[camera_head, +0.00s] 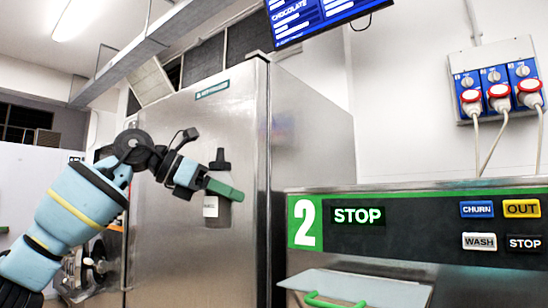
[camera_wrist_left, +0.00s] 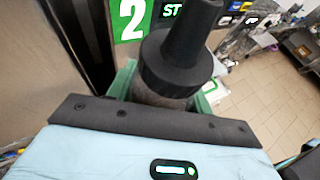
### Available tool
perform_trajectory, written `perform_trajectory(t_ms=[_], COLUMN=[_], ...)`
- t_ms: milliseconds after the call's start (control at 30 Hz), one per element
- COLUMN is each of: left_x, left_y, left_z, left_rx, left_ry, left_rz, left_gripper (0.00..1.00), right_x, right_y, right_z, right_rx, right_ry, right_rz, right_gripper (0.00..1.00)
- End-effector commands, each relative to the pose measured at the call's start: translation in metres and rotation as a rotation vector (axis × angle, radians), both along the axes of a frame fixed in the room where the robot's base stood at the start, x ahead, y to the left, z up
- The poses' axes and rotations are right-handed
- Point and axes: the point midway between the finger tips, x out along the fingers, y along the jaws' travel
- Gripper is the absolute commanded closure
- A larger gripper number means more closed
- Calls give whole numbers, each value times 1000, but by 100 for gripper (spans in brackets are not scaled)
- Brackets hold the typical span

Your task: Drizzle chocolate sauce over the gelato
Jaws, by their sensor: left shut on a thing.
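My left gripper (camera_head: 212,188) is shut on a dark sauce bottle (camera_head: 218,205) with a black nozzle cap and a white label. The bottle is upright with its nozzle up, held in the air in front of the steel cabinet. In the left wrist view the black cap of the bottle (camera_wrist_left: 178,62) rises between the green fingers of my left gripper (camera_wrist_left: 165,92). No gelato shows in either view. My right gripper is not in view.
A batch freezer with a green 2 panel (camera_head: 420,228) stands at the right, its display reading STOP. Below is a pale lid (camera_head: 365,287) with a green handle (camera_head: 335,301). A tall steel cabinet (camera_head: 195,150) stands behind my left arm. Red-and-blue sockets (camera_head: 500,90) hang on the wall.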

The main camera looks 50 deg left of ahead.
Motion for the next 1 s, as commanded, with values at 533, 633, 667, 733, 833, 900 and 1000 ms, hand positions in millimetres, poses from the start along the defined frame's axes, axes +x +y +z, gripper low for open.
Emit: perform_trajectory(t_ms=[533, 633, 667, 733, 833, 900, 1000], left_x=[81, 91, 93, 95, 93, 89, 78], left_y=[4, -23, -31, -53, -86, -111, -147], left_z=[-245, -288, -300, -328, -366, -391, -424], left_rx=[-5, -7, -6, -5, -7, -8, -8], left_ry=[-2, -2, -2, -1, -2, -2, -4], left_rz=[-224, -251, -259, -284, -326, -362, -421], left_gripper=[73, 73, 73, 73, 73, 73, 73], right_x=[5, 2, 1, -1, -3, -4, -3], right_y=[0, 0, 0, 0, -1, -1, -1], right_z=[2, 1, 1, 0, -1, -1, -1], right_rx=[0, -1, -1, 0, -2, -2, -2], right_ry=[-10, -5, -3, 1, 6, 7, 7], right_rz=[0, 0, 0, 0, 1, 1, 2], right_gripper=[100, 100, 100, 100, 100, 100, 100])
